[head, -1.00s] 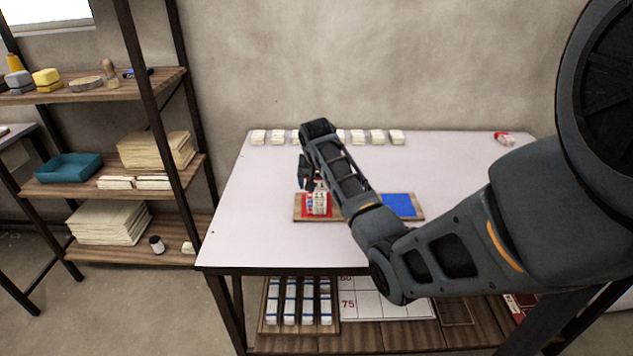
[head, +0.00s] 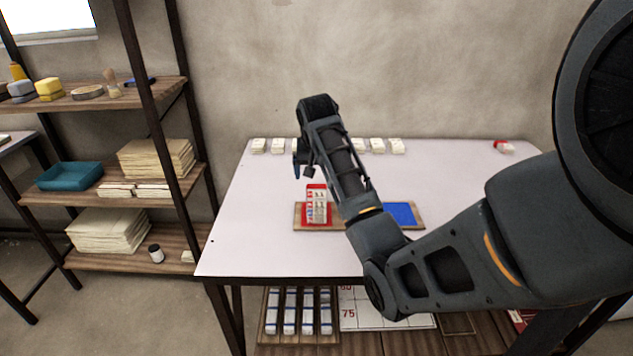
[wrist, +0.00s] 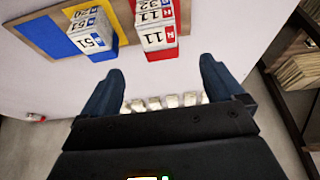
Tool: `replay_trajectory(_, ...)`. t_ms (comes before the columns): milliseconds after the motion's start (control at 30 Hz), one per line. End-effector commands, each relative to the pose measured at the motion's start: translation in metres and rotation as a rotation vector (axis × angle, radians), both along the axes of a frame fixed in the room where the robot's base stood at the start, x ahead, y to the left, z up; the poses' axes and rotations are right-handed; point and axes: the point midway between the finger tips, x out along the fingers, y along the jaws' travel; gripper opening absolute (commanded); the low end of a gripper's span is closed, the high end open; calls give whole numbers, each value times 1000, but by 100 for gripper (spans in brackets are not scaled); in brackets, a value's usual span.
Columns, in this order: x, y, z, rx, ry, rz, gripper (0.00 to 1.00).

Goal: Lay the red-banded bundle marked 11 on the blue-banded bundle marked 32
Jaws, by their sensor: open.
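The red-banded bundle marked 11 (wrist: 157,38) is the top bundle of a stack on the red square; its red top shows in the head view (head: 316,188). Below it a bundle marked 32 (wrist: 152,3) shows only in part at the picture's top edge. I cannot make out its band colour.
Small white bundles (head: 377,146) line the table's back edge. The table's left side is clear.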

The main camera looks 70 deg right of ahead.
Motion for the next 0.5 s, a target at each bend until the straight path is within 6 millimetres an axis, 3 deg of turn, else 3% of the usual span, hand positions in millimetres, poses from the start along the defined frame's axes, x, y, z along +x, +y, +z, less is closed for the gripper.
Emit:
replay_trajectory(200, -2, 7, 19, -1, -1, -1, 95)
replay_trajectory(500, -1, 12, 18, 0, -2, 6, 95)
